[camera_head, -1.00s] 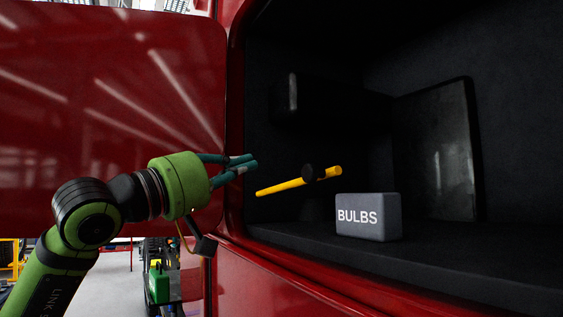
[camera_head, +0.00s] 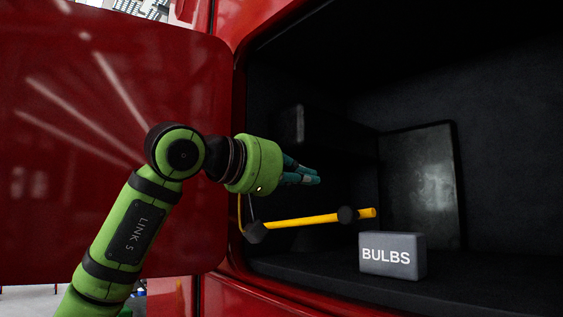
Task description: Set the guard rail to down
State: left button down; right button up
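A yellow bar (camera_head: 305,219) with a round black knob (camera_head: 347,215) near its right end, likely the guard rail, shows in the dark compartment of the red body. It lies nearly level, its right end slightly higher. Nothing shows held, but the side-on view does not reveal how far apart the fingers are. My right gripper is out of view.
A grey box marked BULBS (camera_head: 392,255) stands on the compartment floor, right of and below the bar. A dark grey panel (camera_head: 420,180) stands at the back. A red door panel (camera_head: 70,150) fills the left, behind my arm. The compartment's upper right looks empty.

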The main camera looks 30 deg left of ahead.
pick_arm(q)
jog(key=w+d+f+m, duration=0.1)
jog(key=d+f, duration=0.2)
jog(key=f, duration=0.2)
jog(key=shift+d+f+b, duration=0.15)
jog(key=shift+f+b, duration=0.1)
jog(key=shift+b, duration=0.1)
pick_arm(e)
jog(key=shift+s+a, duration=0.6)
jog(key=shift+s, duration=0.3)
pick_arm(q)
jog(key=shift+w, duration=0.1)
